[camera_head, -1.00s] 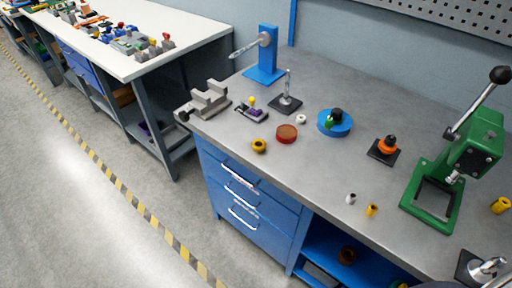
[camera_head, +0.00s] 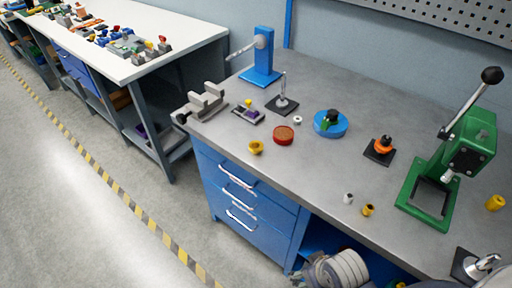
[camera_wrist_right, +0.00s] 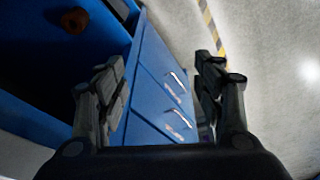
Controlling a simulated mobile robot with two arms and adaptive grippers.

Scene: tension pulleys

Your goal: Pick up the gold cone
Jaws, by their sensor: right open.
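Several small yellow or gold parts are on the grey bench, and I cannot tell for sure which is the gold cone. One small gold part (camera_head: 368,210) stands near the front edge beside a small white-grey part (camera_head: 348,198). A round gold part (camera_head: 256,148) lies farther left, near the edge by the red disc (camera_head: 284,134). A yellow cylinder (camera_head: 495,203) stands at the far right. My right gripper (camera_wrist_right: 158,88) is open and empty in the wrist view, in front of the blue drawers. In the head view my right arm shows at the bottom, below the bench top. My left gripper is not visible.
A green press (camera_head: 440,180) stands at the right. A blue round base (camera_head: 330,124), an orange part on a black plate (camera_head: 380,150), a grey vise (camera_head: 200,104) and a blue stand (camera_head: 262,60) are on the bench. The middle of the bench top is mostly clear.

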